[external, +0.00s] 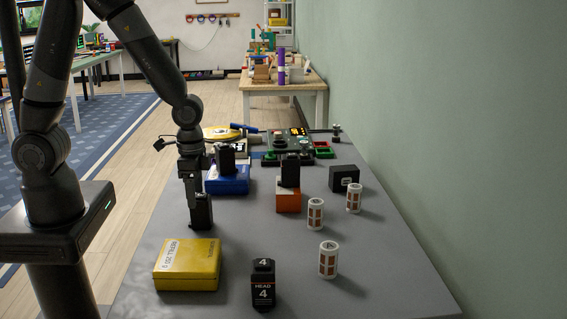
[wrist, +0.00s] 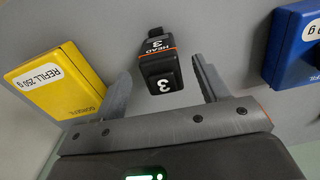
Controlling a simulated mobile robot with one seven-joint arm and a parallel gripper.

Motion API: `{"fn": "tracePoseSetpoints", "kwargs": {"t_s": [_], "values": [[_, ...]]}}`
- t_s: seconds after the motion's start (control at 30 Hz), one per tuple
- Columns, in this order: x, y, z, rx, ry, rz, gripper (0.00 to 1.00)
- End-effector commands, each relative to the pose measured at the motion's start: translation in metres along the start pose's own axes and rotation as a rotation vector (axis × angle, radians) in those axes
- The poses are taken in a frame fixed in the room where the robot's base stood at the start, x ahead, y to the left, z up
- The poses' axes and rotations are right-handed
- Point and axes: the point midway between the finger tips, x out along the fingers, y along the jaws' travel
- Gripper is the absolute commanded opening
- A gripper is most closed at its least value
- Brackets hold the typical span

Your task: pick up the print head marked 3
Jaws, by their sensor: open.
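The print head marked 3 (wrist: 160,66) is a black block with an orange line and a white 3 on its top and on its side. In the wrist view it lies between the two open fingers of my gripper (wrist: 161,76), with a gap on each side. In the external view the head (external: 202,214) stands on the grey table, and my gripper (external: 194,196) points down at it, partly covering it. The jaws are open and hold nothing. In the external view its number cannot be read.
A yellow refill box (external: 187,266) lies nearer the camera and a blue box (external: 227,184) behind, bearing a black head (external: 226,158). Another black head (external: 290,168) stands on an orange box (external: 288,202). Head 4 (external: 263,284) stands in front. Canisters (external: 328,260) occupy the right.

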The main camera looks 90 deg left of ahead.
Motion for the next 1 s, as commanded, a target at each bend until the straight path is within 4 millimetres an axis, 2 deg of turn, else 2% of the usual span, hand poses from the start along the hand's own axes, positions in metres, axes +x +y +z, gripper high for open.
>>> {"fn": "tracePoseSetpoints", "kwargs": {"t_s": [0.13,0.37,0.7,1.0], "values": [[0.017,0.0,0.0,0.0,-0.003,0.0,0.67],[0.027,0.0,-0.002,0.0,-0.001,0.0,0.67],[0.065,-0.001,-0.011,0.0,-0.002,0.0,0.67],[0.074,-0.001,-0.011,0.0,0.001,0.0,0.67]]}}
